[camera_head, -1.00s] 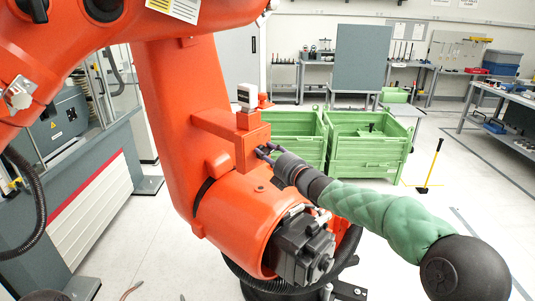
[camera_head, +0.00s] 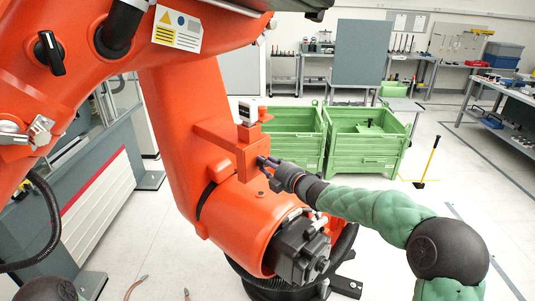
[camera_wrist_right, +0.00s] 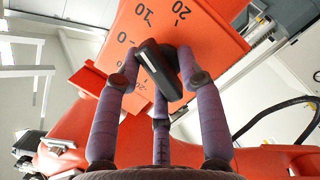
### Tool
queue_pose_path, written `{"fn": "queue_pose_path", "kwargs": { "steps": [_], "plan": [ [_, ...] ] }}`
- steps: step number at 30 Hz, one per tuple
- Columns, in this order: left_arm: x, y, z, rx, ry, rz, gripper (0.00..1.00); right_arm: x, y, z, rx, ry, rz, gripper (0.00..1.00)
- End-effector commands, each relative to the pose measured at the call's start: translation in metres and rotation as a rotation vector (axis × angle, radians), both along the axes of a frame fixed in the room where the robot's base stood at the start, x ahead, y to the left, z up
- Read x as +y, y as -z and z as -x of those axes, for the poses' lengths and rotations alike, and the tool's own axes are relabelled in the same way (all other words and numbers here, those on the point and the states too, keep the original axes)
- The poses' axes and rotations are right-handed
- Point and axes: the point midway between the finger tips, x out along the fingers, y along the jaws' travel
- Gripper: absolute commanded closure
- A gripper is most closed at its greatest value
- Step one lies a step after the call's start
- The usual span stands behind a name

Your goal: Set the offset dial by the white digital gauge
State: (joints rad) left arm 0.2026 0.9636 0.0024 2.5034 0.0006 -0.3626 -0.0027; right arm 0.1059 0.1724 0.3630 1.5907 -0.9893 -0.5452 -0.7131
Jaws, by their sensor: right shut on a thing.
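The white digital gauge (camera_head: 247,112) stands on top of an orange box on the big orange robot arm; its reading is too small to tell. The offset dial is a black bar-shaped knob (camera_wrist_right: 158,68) on an orange face with printed numbers, among them 0, 10 and 20. The knob's upper end lies near the 0 and 10 marks. My right gripper (camera_head: 264,164) is at the side of the orange box, below the gauge. In the right wrist view its purple fingers (camera_wrist_right: 158,80) close around the knob. My left gripper is not in view.
The orange robot arm (camera_head: 180,110) fills the left and middle. A black lever switch (camera_head: 48,52) sits on it at upper left. Green crates (camera_head: 366,150) stand behind on the floor. The floor at right is largely clear.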

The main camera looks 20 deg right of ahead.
Motion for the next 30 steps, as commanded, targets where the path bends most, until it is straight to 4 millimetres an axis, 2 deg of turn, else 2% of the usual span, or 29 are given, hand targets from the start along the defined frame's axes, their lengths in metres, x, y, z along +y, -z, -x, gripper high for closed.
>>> {"fn": "queue_pose_path", "kwargs": {
  "steps": [1, 15, 24, 30],
  "plan": [
    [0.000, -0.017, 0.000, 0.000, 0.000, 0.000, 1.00, -0.003, -0.016, -0.001, 0.011, 0.004, -0.038, 0.94],
    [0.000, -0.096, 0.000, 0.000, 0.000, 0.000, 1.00, -0.006, -0.017, -0.004, 0.237, 0.005, -0.380, 0.94],
    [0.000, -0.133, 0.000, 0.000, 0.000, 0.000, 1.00, -0.007, -0.015, -0.005, 0.349, 0.003, -0.550, 0.94],
    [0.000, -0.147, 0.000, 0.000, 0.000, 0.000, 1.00, -0.008, -0.013, -0.006, 0.396, 0.005, -0.622, 0.94]
  ]
}}
